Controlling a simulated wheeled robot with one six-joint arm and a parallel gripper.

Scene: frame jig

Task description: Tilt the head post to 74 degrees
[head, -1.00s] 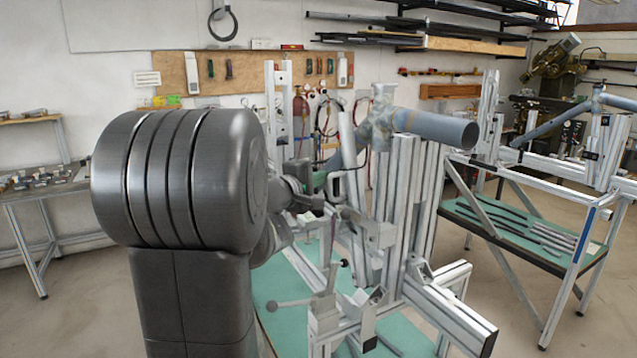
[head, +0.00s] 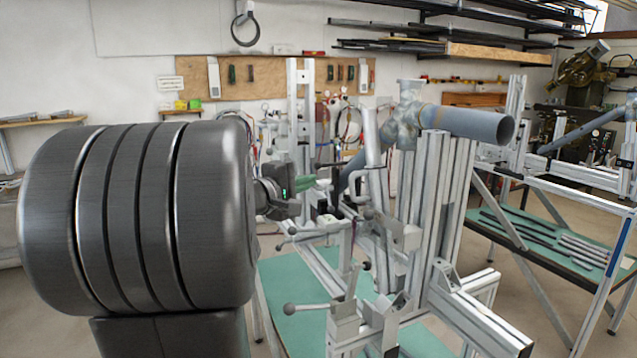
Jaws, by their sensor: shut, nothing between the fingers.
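The frame jig stands in the middle of the head view, with upright aluminium posts. A slim post (head: 376,158) leans slightly and is probably the head post; I cannot tell for sure or read its angle. My gripper (head: 328,197) is shut and empty, left of the slim post, near a bent light handle (head: 362,172). I cannot tell whether it touches anything, and my arm hides part of the scene at left.
Clamp levers with ball knobs (head: 289,309) stick out low on the jig's left. A green bench top (head: 290,290) lies below. A second frame stand with a green shelf (head: 535,238) is at right. A tool board (head: 270,76) hangs on the back wall.

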